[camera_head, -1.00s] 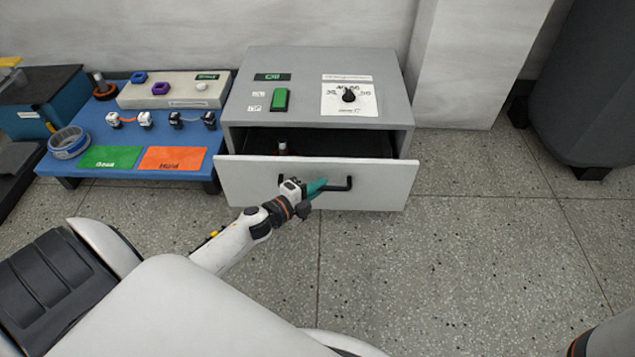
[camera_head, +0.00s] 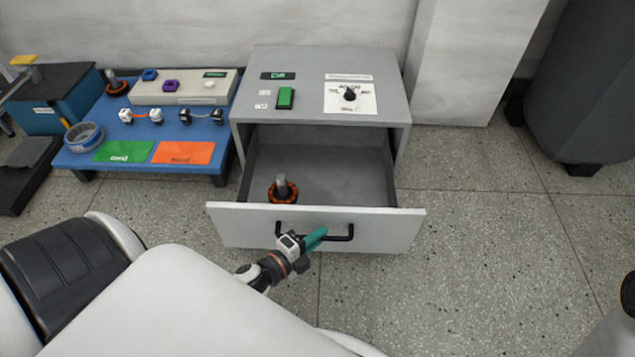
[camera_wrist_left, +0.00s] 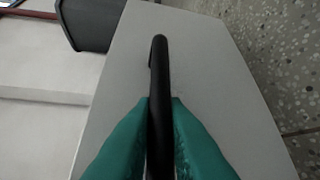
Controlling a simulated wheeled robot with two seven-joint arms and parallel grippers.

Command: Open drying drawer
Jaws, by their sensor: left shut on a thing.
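The drying drawer (camera_head: 385,228) is pulled well out of the grey cabinet (camera_head: 300,88) in the head view. Its interior shows, with a dark and orange round part with a metal shaft (camera_head: 282,189) standing inside near the front left. My left gripper (camera_head: 318,236) is shut on the black drawer handle (camera_head: 343,238) at the front. In the left wrist view the teal fingers (camera_wrist_left: 158,135) sit on both sides of the black handle bar (camera_wrist_left: 159,75). My right gripper is not in view.
A dark bin (camera_head: 585,90) stands at the right. The speckled floor right of the drawer is clear.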

